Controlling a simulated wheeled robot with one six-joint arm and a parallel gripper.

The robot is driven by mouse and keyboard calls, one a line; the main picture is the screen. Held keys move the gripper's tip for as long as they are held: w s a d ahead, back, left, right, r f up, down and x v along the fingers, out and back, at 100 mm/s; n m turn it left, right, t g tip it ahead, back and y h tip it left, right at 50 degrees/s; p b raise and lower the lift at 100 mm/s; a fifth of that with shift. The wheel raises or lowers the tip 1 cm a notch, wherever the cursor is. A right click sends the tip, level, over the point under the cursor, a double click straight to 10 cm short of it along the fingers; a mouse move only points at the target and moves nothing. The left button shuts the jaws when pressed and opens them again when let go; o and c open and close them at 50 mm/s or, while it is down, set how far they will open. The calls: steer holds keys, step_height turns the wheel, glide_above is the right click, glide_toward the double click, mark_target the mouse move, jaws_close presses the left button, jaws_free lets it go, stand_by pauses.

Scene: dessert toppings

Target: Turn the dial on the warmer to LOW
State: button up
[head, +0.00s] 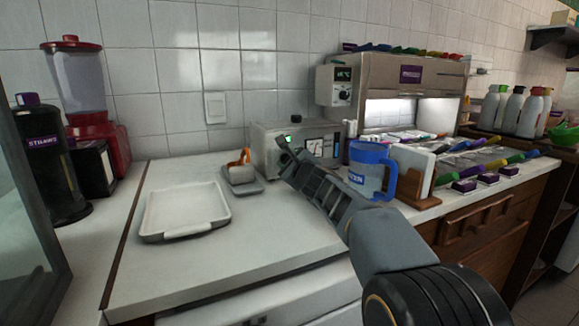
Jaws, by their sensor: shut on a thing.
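The warmer (265,150) is a beige-grey box with a small black knob on its top, at the back of the white counter. Its front has a lit green spot (287,135) and a white panel (316,148) with a dark needle or mark. My gripper (285,152) reaches in from the lower right to the left part of this front. It is shut on the dial, which the jaws hide. I cannot read the dial's pointer or any LOW mark.
A blue jug (368,172) stands just right of my gripper, by a wooden holder (416,188). A small pan (242,174) with an orange-brown handle sits left of the warmer. A white tray (185,207) lies farther left. The counter's front middle is clear.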

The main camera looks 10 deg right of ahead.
stand_by(0.4)
steer(key=o, duration=0.9)
steer(key=shift+o, duration=0.2)
steer(key=s+d, duration=0.1)
steer(key=s, duration=0.8)
steer(key=s+d, duration=0.1)
steer(key=s, duration=0.3)
steer(key=shift+s+d+p, duration=0.3)
steer(key=shift+d+p, duration=0.05)
